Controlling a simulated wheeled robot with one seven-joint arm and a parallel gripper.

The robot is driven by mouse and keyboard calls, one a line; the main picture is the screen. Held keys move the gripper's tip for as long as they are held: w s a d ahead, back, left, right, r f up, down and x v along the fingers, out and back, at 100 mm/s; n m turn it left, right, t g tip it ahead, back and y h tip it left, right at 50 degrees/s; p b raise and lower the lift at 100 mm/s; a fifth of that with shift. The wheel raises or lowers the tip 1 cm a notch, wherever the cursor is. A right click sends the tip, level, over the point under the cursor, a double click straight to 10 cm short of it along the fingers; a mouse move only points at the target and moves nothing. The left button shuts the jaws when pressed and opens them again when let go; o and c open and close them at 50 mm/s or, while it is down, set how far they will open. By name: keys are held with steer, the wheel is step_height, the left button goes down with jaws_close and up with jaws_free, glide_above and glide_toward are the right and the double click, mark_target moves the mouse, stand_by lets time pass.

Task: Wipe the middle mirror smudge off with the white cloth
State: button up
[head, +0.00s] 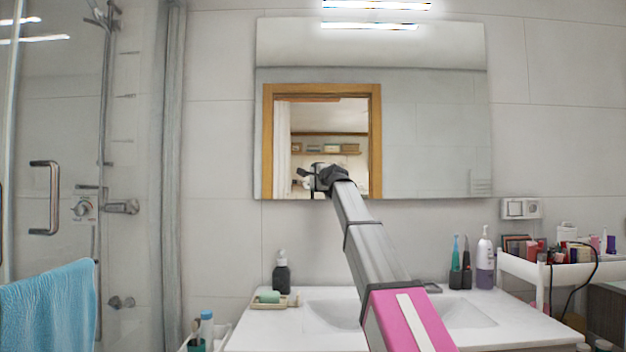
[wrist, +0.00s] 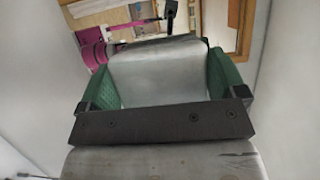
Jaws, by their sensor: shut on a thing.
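The mirror (head: 435,130) hangs on the tiled wall above the sink, and I cannot make out a smudge on it in either view. My gripper (head: 318,179) is at the end of my raised arm, in front of the mirror's lower part, left of its middle. In the wrist view, the green fingers of my gripper (wrist: 160,80) are shut on a pale grey-white piece, which I take for the white cloth (wrist: 158,70). Its far edge faces the mirror. I cannot tell whether it touches the glass. In the head view the cloth cannot be made out behind the gripper.
Below are the white sink counter (head: 525,328), a dark soap bottle (head: 282,274), a green soap on a dish (head: 268,297) and a white pump bottle (head: 485,265). A white cart (head: 515,268) with cosmetics stands right. A blue towel (head: 50,310) hangs left.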

steer(key=shift+w+d, duration=0.35)
steer(key=shift+d, duration=0.05)
steer(key=shift+c, duration=0.3)
steer(key=shift+w+d, duration=0.15)
steer(key=shift+d, duration=0.55)
steer(key=shift+c, duration=0.8)
steer(key=d, duration=0.6)
steer(key=shift+s+d, duration=0.15)
steer(key=shift+s, duration=0.1)
steer(key=shift+d, duration=0.15)
steer(key=d, duration=0.3)
steer(key=shift+d, duration=0.1)
